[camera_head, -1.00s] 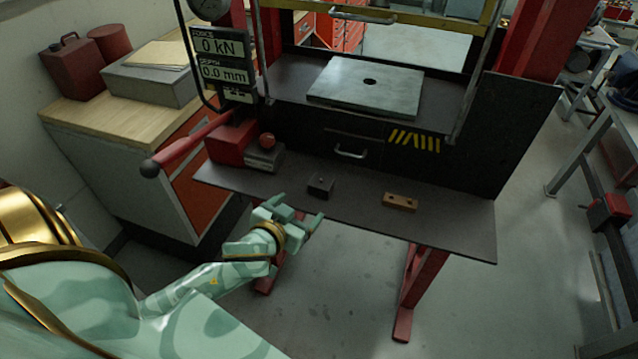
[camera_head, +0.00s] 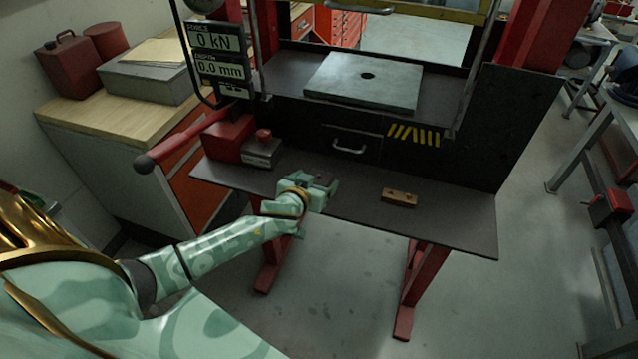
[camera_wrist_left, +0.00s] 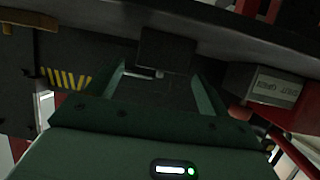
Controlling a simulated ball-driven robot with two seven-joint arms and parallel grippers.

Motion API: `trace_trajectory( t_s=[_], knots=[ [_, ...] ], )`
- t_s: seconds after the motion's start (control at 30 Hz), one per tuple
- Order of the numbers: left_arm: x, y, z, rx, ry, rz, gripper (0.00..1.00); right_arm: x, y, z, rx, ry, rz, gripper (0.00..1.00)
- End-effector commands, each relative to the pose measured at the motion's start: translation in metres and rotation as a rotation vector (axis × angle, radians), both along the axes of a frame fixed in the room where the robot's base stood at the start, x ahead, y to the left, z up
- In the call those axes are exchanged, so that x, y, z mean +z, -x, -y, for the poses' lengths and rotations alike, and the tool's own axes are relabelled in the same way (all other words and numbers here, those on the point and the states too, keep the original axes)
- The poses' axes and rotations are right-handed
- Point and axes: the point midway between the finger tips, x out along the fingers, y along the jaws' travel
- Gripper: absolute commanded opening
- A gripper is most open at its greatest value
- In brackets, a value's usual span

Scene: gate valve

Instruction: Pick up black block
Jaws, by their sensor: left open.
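The black block (camera_wrist_left: 163,50) shows in the left wrist view as a small dark block on the dark shelf, ahead of and between the open fingers. In the head view it is mostly hidden by my left gripper (camera_head: 322,183), which is open at the front part of the shelf, over the block's spot. The wrist view shows the left gripper's two green fingers (camera_wrist_left: 160,88) spread apart with a gap between them. I cannot tell whether the fingers touch the block. My right gripper is not in view.
The dark shelf (camera_head: 450,222) also holds a brown block with holes (camera_head: 399,198) to the right. A grey box with a red knob (camera_head: 262,152) stands to the left. A drawer with a handle (camera_head: 349,147) is behind. The shelf's right end is clear.

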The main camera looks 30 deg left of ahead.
Motion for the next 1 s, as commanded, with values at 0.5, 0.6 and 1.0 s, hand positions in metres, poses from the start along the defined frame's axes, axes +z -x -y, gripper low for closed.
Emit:
trace_trajectory(
  t_s=[0.5, 0.6, 1.0],
  knots=[
    [-0.014, -0.029, -0.006, 0.0, 0.0, -0.001, 0.66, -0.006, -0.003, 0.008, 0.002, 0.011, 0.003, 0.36],
    [-0.014, -0.029, -0.006, 0.0, 0.0, -0.001, 0.38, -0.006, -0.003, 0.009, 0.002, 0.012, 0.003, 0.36],
    [-0.011, -0.03, -0.006, 0.0, -0.001, 0.004, 0.03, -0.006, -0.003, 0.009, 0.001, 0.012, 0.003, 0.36]
  ],
)
